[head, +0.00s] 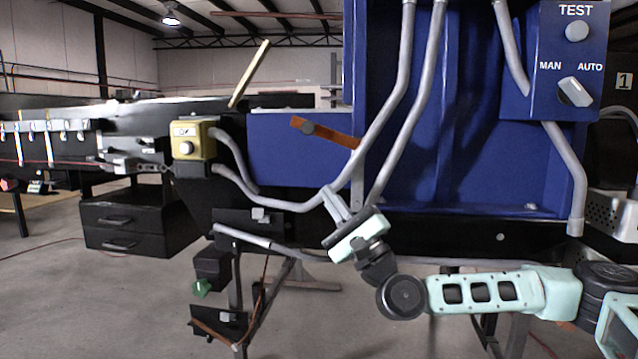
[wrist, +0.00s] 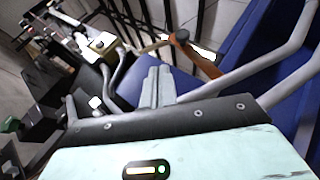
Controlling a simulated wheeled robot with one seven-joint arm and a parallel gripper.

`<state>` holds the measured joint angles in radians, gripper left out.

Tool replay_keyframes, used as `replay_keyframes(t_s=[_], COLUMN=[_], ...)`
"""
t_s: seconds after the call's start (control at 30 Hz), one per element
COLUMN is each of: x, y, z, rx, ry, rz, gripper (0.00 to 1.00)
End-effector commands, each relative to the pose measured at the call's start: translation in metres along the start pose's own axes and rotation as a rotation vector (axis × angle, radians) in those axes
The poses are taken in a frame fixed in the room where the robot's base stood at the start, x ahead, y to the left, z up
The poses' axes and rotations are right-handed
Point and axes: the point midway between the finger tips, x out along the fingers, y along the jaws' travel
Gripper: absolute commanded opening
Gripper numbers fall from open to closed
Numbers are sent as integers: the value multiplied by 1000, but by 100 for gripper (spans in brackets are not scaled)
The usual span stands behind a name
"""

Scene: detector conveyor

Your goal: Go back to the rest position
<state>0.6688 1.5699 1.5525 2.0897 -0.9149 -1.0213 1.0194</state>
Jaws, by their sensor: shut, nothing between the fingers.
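My gripper (head: 335,203) is in front of the lower edge of the blue machine housing (head: 290,150) in the head view. Its two grey fingers point up and to the left, lie together and hold nothing. In the wrist view the closed fingers (wrist: 158,86) show at the middle, with grey conduits beyond them. My pale green arm reaches in from the right of the head view, low in front of the machine. I cannot tell whether the fingers touch a conduit.
A yellow button box (head: 194,140) stands left of the housing, and an orange lever (head: 325,133) crosses it. A blue control panel (head: 572,60) with a TEST button and MAN/AUTO switch is at the upper right. A green knob (head: 202,287) hangs low left. Open floor lies at the lower left.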

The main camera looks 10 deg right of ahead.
Motion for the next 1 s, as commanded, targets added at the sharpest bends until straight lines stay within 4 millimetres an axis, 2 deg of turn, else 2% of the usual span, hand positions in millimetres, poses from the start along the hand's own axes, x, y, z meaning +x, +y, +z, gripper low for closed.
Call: replay_keyframes(t_s=[0.2, 0.53, 0.63, 0.73, 0.83, 0.97, 1.0], x=[-16, -17, -17, -17, -28, -65, -82], y=[-1, -1, 8, 34, 80, 145, 164], z=[0, 0, 8, 34, 76, 134, 150], rx=[1, 0, -6, -34, -90, -203, -245], ry=[0, 0, -19, -81, -194, -388, -455], rz=[0, 0, 31, 129, 300, 576, 666], gripper=[0, 0, 0, 0, 0, 0, 0])
